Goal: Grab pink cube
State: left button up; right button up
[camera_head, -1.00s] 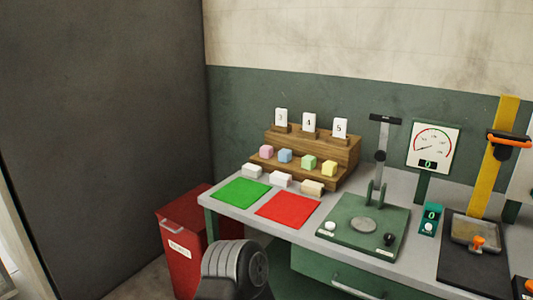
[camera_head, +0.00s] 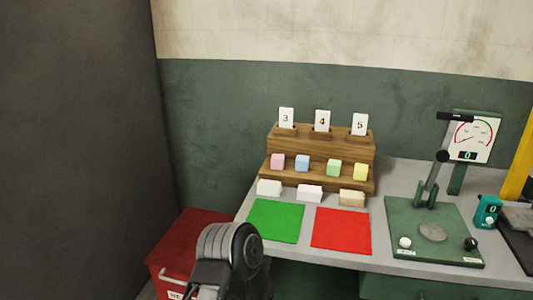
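The pink cube (camera_head: 277,161) sits at the left end of the lower step of a wooden stepped rack (camera_head: 318,178) on the grey bench. To its right on the same step are a blue cube (camera_head: 302,162), a green cube (camera_head: 334,167) and a yellow cube (camera_head: 360,171). A dark, rounded part of my own arm shows at the bottom, in front of the bench. The fingers of neither gripper can be made out, and nothing touches the pink cube.
White and beige blocks (camera_head: 309,193) lie before the rack. A green mat (camera_head: 275,220) and a red mat (camera_head: 341,231) lie at the bench front. A green press (camera_head: 434,232) stands right. A red bin (camera_head: 190,240) is left of the bench, near a dark wall.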

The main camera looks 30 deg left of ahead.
aim_at(278, 161)
jog(key=j+z, duration=0.1)
jog(key=j, duration=0.3)
jog(key=k+j+z, duration=0.1)
jog(key=j, duration=0.3)
jog(key=k+j+z, duration=0.1)
jog(key=j, duration=0.3)
jog(key=k+j+z, duration=0.1)
jog(key=j, duration=0.25)
